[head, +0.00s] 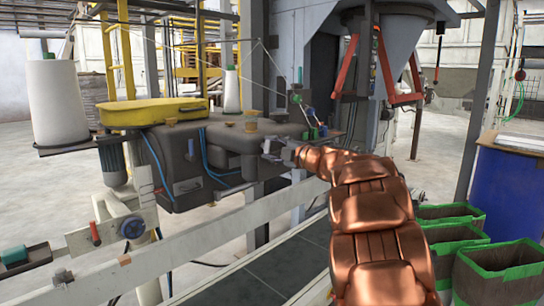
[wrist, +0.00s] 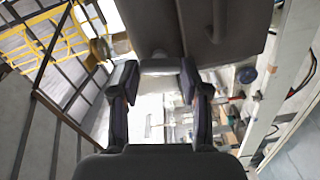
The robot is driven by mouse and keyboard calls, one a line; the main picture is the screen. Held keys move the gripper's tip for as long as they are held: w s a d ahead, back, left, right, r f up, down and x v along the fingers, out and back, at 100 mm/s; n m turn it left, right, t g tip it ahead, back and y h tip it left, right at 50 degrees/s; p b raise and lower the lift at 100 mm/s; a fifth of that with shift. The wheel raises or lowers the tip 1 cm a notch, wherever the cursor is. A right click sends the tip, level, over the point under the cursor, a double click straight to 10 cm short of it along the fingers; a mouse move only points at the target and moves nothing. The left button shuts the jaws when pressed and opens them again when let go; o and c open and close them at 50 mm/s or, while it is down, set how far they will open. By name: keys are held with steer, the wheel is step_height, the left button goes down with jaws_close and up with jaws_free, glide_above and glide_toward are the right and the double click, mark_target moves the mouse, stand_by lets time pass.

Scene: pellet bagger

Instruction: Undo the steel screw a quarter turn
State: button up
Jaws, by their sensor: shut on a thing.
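The dark grey machine head (head: 215,145) carries several brass-coloured knobs on its top and blue tubes on its side. My gripper (head: 272,148) is at the right end of this machine head, at the tip of my copper-coloured arm. In the wrist view my gripper (wrist: 161,82) has its two dark fingers on either side of a grey piece, the steel screw (wrist: 160,66), against the dark machine body (wrist: 215,25). The fingers are shut on it. In the head view the screw is mostly hidden by the gripper, and its turn angle cannot be told.
A pale rail (head: 190,245) runs below. Green-edged open sacks (head: 455,240) and a blue drum (head: 503,185) stand at the right. Red-orange braces (head: 345,65) rise behind my arm.

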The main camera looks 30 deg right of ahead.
steer(key=shift+f+n+b, duration=0.15)
steer(key=shift+n+b, duration=0.65)
steer(key=shift+n, duration=0.4)
steer(key=o, duration=1.1)
steer(key=shift+o, duration=0.2)
steer(key=shift+s, duration=0.1)
steer(key=v, duration=1.1)
steer(key=shift+s, duration=0.4)
steer(key=shift+d, duration=0.1)
